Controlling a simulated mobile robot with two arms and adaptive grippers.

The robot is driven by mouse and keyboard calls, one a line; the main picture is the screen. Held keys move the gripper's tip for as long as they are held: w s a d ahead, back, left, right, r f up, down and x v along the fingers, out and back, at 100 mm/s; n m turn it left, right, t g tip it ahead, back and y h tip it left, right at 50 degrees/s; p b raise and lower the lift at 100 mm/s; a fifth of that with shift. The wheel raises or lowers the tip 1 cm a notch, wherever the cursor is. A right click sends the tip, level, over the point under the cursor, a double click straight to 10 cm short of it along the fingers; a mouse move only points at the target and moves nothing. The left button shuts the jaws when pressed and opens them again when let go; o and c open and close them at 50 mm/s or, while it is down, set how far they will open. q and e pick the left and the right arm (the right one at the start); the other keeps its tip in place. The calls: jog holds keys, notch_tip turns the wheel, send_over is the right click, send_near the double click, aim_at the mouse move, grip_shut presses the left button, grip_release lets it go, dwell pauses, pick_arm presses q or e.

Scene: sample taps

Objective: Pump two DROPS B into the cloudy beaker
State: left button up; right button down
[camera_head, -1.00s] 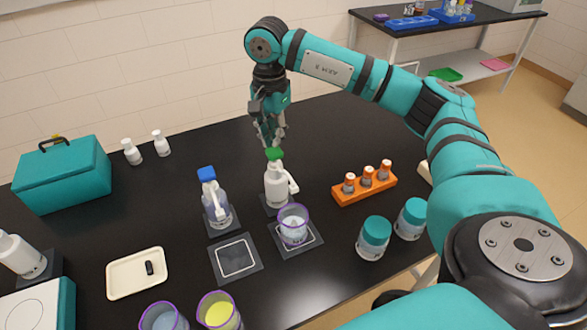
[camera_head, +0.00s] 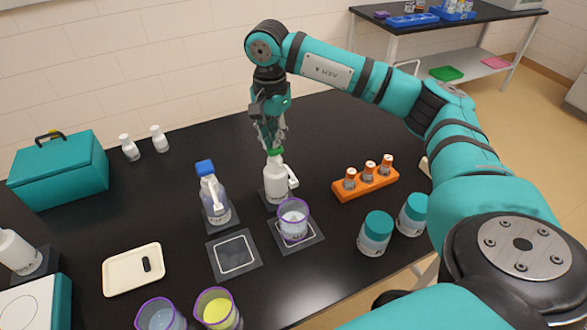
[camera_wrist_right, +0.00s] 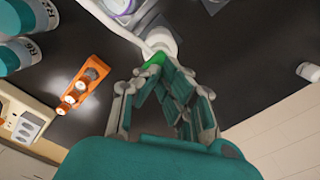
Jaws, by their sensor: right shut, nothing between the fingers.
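A white pump bottle (camera_head: 275,188) with a green pump head (camera_head: 275,152) stands on a dark stand, its spout pointing towards the front right. A purple-rimmed beaker of pale, cloudy-looking liquid (camera_head: 293,222) stands on a square-marked pad just in front of it, below the spout. My right gripper (camera_head: 272,145) is shut and points down, its fingertips at the top of the green head. The wrist view shows the fingertips (camera_wrist_right: 153,75) at the green head (camera_wrist_right: 154,61), apparently touching it. A blue-headed pump bottle (camera_head: 213,203) stands to the left. Bottle labels are unreadable.
An empty marked pad (camera_head: 234,254) lies before the blue-headed bottle. Beakers of yellow (camera_head: 218,310) and bluish (camera_head: 160,316) liquid stand at the front. An orange vial rack (camera_head: 366,184) and two teal-lidded jars (camera_head: 375,232) are to the right. A cream tray (camera_head: 133,275) lies left.

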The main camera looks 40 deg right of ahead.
jog(key=shift+f, duration=0.5)
jog(key=shift+s, duration=0.1)
jog(key=shift+r+p, duration=0.85)
jog(key=shift+r, duration=0.9)
notch_tip(320, 180, up, 6)
jog(key=p, duration=0.4)
jog(key=shift+f, duration=0.1)
